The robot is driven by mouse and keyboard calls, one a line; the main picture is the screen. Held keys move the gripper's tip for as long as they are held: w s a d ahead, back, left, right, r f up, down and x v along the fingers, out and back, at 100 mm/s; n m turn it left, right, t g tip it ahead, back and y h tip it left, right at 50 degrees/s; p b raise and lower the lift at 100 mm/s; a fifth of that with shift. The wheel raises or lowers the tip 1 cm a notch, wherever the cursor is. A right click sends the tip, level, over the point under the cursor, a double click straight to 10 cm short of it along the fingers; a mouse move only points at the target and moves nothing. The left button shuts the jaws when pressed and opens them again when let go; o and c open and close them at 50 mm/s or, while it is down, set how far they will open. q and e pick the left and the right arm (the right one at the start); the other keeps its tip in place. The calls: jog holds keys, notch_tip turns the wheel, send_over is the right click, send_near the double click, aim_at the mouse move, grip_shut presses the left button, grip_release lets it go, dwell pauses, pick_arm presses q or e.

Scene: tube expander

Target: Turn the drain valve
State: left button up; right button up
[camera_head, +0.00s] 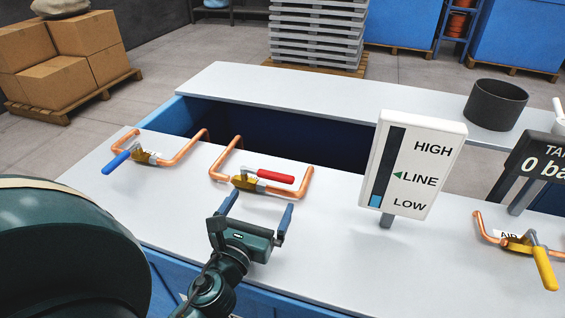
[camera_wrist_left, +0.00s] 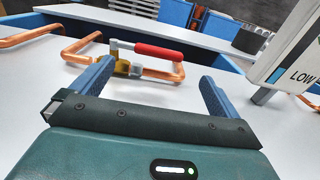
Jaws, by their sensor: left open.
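A valve with a red handle (camera_head: 276,176) sits on a bent copper pipe on the white worktop, near the middle of the head view. In the left wrist view the red handle (camera_wrist_left: 159,51) lies across the pipe, pointing right from its brass body. A valve with a blue handle (camera_head: 116,162) is on another copper pipe to the left. A valve with a yellow handle (camera_head: 544,268) is at the far right, by a label partly hidden. No label reading "drain" is legible. My left gripper (camera_head: 257,215) is open and empty, just in front of the red-handled valve. My right gripper is not seen.
A level gauge panel (camera_head: 413,165) marked HIGH, LINE and LOW stands right of the red valve. A dark pressure display (camera_head: 537,165) is at the right edge. A dark cylinder (camera_head: 496,104) stands on the rear worktop. An open blue-walled trough (camera_head: 300,138) lies behind the valves.

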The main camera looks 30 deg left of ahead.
aim_at(273, 177)
pick_arm(q)
jog(key=p+x, duration=0.2)
jog(key=x, duration=1)
jog(key=shift+w+r, duration=0.1)
jog(key=shift+w, duration=0.05)
jog(key=c, duration=1.3)
